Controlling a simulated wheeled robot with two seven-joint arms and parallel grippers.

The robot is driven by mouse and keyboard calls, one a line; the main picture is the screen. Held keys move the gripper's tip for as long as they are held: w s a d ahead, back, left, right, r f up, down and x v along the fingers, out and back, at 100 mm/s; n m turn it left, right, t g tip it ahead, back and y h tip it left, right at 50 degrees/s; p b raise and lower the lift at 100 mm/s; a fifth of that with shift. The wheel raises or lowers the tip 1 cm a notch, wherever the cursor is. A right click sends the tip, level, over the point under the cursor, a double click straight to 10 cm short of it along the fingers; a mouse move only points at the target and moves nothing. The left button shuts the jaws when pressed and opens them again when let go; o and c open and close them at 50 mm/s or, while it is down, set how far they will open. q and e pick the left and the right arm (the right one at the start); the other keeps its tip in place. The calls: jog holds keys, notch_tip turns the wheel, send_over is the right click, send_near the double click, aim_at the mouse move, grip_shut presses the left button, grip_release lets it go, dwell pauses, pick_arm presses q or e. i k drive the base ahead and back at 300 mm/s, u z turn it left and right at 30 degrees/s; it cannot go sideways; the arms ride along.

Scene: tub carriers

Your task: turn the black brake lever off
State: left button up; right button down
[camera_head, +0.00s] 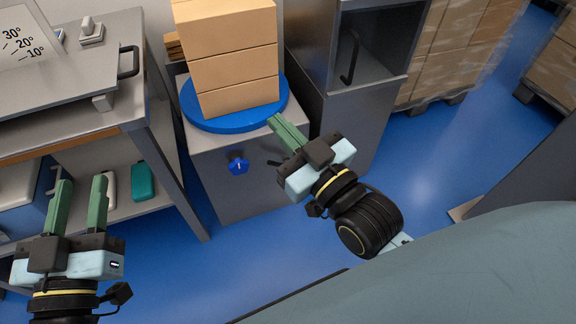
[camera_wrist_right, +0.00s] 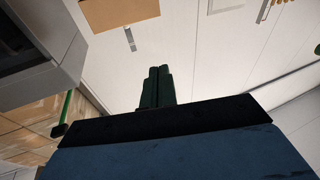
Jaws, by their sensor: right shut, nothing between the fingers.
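A small black lever (camera_head: 274,163) sticks out from the front of the grey cabinet (camera_head: 228,198), to the right of a blue knob (camera_head: 238,166). It is partly hidden behind my right gripper (camera_head: 277,121), so its exact angle is hard to tell. My right gripper is shut and empty, its green fingers together above the lever, near the edge of the blue turntable. In the right wrist view the shut fingers (camera_wrist_right: 157,72) show with no lever in sight. My left gripper (camera_head: 82,180) is open and empty at the lower left, in front of the shelf.
A stack of cardboard boxes (camera_head: 232,60) stands on the round blue turntable (camera_head: 236,119) on the cabinet. A workbench (camera_head: 76,117) with shelves stands on the left. A grey cabinet with an open bay (camera_head: 375,45) stands on the right. Blue floor (camera_head: 440,150) is clear at the right.

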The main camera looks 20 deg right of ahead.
aim_at(269, 163)
jog(key=k, duration=1.25)
jog(key=z, duration=0.9)
jog(key=i, duration=1.5)
jog(key=u, duration=0.85)
jog(key=i, duration=0.4)
jog(key=u, duration=0.45)
